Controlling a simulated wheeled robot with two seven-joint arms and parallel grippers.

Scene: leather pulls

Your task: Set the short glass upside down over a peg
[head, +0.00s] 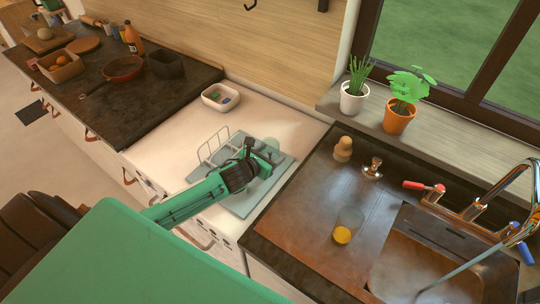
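My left gripper (273,155) is low over a grey-blue drying mat (243,206) on the white counter. A wire rack with upright loops (213,146) stands on the mat to the left of the gripper. A pale, see-through shape (272,144), perhaps the short glass, shows at the gripper's far side; whether the fingers close on it is unclear. My arm hides much of the mat, and I cannot make out separate pegs. A clear glass (349,218) with yellow at its bottom is on the dark counter to the right. My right gripper is out of view.
Two potted plants (398,116) (354,98) line the sill.

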